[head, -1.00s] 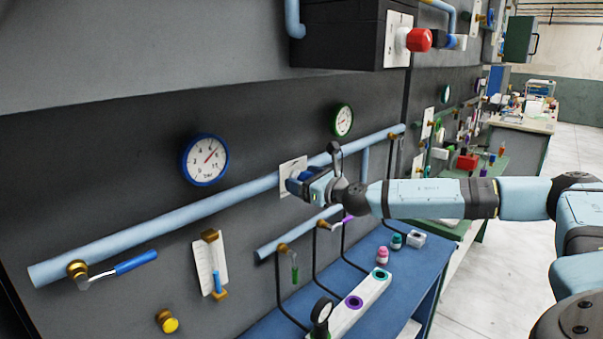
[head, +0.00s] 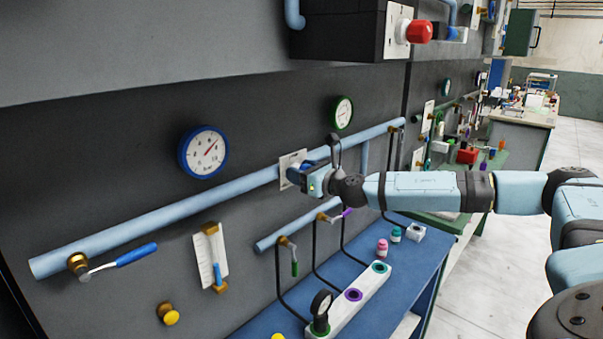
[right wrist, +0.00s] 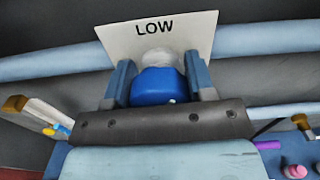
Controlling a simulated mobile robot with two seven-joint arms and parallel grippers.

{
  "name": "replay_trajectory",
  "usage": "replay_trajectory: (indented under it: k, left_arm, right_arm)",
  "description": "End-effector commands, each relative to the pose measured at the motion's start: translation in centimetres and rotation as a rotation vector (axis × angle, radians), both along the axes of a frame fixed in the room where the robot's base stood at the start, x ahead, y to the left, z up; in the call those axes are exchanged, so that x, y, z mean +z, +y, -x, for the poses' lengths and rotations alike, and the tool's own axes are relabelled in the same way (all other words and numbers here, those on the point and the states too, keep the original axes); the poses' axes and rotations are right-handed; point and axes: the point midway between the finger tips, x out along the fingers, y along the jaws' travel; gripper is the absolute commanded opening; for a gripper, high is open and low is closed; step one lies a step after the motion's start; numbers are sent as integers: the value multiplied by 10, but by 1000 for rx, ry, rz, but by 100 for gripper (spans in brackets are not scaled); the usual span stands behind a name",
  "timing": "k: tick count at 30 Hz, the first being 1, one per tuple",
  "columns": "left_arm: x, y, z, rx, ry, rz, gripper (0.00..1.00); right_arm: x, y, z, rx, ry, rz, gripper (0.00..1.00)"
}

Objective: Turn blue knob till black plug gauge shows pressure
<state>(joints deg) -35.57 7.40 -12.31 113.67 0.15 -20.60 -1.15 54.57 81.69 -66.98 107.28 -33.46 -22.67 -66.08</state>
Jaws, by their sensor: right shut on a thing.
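The blue knob (right wrist: 158,88) sits on a white shaft in front of a white plate marked LOW (right wrist: 153,29) in the right wrist view. My right gripper (right wrist: 158,78) is shut on the knob, one finger on each side. In the head view the same gripper (head: 296,174) is at the wall plate (head: 291,158), and the knob itself is mostly hidden. My left gripper is out of view.
A light blue pipe (head: 150,222) runs along the wall, with a blue-handled valve (head: 137,255). A blue-rimmed gauge (head: 203,152) and a green-rimmed gauge (head: 341,113) hang above. Black hoses (head: 314,265) drop to the blue bench (head: 410,263). Pink and teal plugs stand behind the block.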

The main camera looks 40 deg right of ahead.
Motion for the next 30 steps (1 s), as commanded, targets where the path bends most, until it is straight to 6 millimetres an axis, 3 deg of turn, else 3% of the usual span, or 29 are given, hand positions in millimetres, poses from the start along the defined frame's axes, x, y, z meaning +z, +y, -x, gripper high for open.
replay_trajectory:
  k: [30]
  left_arm:
    - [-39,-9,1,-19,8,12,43]
  right_arm:
    - [-3,-2,0,0,75,-888,26]
